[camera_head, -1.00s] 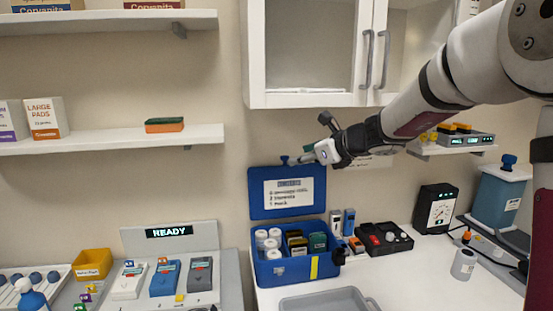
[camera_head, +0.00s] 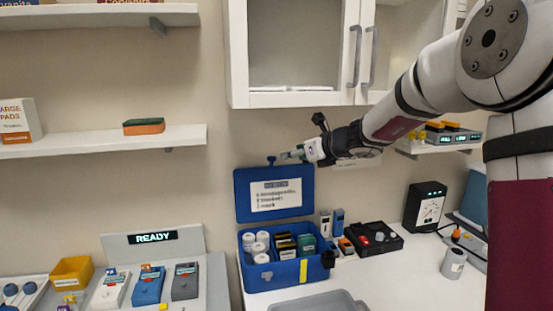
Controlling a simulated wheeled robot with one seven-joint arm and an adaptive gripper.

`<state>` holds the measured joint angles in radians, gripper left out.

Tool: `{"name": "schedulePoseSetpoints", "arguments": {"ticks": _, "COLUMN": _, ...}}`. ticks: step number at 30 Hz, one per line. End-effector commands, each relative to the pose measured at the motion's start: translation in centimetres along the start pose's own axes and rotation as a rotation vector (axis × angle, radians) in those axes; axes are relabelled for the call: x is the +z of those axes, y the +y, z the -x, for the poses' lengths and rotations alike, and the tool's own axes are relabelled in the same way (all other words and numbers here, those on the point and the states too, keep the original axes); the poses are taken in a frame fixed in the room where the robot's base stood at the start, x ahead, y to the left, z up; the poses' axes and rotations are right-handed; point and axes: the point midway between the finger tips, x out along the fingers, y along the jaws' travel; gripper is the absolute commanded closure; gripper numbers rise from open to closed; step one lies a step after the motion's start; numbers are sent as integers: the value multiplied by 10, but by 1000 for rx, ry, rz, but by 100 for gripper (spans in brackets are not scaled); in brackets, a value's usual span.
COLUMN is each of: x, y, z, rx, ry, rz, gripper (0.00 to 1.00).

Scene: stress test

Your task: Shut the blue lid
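The blue lid (camera_head: 242,197) stands upright and open at the back of the blue box (camera_head: 283,274). The box holds white bottles (camera_head: 256,245) on the left and several small cartons (camera_head: 285,246) on the right.
A grey tray (camera_head: 330,303) lies in front of the box. A white wall cabinet (camera_head: 300,98) hangs above my gripper. A shelf (camera_head: 105,141) is at left.

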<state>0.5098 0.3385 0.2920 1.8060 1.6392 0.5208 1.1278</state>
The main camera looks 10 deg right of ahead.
Motion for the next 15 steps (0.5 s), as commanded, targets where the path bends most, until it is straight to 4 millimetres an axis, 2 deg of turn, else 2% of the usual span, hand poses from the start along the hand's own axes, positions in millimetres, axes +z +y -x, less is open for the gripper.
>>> {"name": "schedulePoseSetpoints", "arguments": {"ticks": 9, "x": -1, "y": 1, "z": -62, "rx": 4, "ry": 1, "rz": -1, "gripper": 56}}
{"name": "schedulePoseSetpoints", "arguments": {"ticks": 15, "x": 0, "y": 1, "z": -90, "rx": 2, "ry": 0, "rz": -1, "gripper": 56}}
